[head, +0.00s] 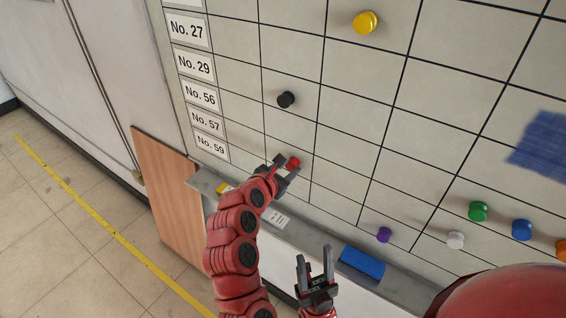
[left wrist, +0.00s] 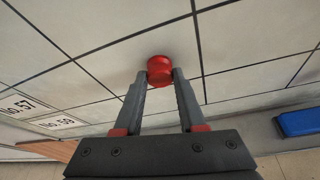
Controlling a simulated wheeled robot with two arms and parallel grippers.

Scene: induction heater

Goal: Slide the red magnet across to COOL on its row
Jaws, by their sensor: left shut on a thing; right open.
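The red magnet (head: 293,162) is a small round knob on the whiteboard grid, in the lower rows near the No. 57 and No. 59 labels. Its exact row is hard to tell. My left gripper (head: 286,167) is shut on it. In the left wrist view the red magnet (left wrist: 160,70) sits between the two fingertips (left wrist: 160,78), close to a vertical grid line. My right gripper (head: 314,257) is open and empty, below the board near the ledge. No COOL heading shows in either view.
A black magnet (head: 286,99) sits above the red one, a yellow magnet (head: 365,22) higher up. Purple (head: 384,235), white (head: 456,239), green (head: 478,211) and blue (head: 522,229) magnets are at lower right. A blue eraser (head: 362,262) lies on the ledge.

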